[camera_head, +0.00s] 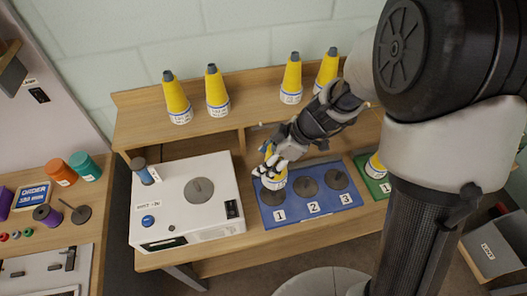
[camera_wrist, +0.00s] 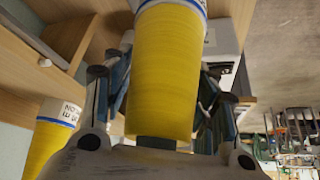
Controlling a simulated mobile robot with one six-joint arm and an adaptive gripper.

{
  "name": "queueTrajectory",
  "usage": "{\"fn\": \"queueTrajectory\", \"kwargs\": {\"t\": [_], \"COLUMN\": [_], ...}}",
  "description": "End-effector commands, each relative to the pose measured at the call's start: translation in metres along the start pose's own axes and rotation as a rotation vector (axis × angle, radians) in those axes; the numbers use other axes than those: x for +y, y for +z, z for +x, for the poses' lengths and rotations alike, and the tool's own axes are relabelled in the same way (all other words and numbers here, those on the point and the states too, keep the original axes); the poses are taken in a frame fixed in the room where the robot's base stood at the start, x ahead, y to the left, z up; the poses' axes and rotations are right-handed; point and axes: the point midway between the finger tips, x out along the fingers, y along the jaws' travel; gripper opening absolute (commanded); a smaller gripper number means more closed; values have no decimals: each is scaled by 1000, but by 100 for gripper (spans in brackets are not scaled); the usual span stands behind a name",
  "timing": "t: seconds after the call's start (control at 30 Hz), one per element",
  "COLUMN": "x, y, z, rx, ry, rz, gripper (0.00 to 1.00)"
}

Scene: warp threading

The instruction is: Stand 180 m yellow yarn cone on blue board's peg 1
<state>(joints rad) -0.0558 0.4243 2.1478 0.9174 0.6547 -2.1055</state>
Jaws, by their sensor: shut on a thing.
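My gripper (camera_head: 272,163) is shut on a yellow yarn cone (camera_head: 276,176) with a white base band. In the head view the cone is at the left end of the blue board (camera_head: 325,206), over the dark round peg place marked 1 (camera_head: 278,198). I cannot tell whether its base touches the board. The cone is close to upright; its top is hidden by my fingers. In the wrist view the yellow cone (camera_wrist: 165,70) fills the space between the fingers (camera_wrist: 168,100). Its label is not readable. Peg places 2 (camera_head: 307,187) and 3 (camera_head: 337,179) are empty.
Several yellow cones (camera_head: 217,92) stand on the shelf behind. A white box device (camera_head: 185,212) is just left of the board. A green board (camera_head: 374,187) with a yellow cone (camera_head: 376,165) is to the right, partly behind my arm.

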Motion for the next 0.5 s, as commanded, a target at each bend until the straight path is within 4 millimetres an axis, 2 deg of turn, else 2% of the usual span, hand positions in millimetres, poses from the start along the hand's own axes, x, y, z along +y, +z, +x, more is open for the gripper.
{"fn": "queueTrajectory", "kwargs": {"t": [0.5], "x": [0], "y": [15], "z": [26], "rx": [-1], "ry": [-2], "rz": [1], "gripper": [23]}}
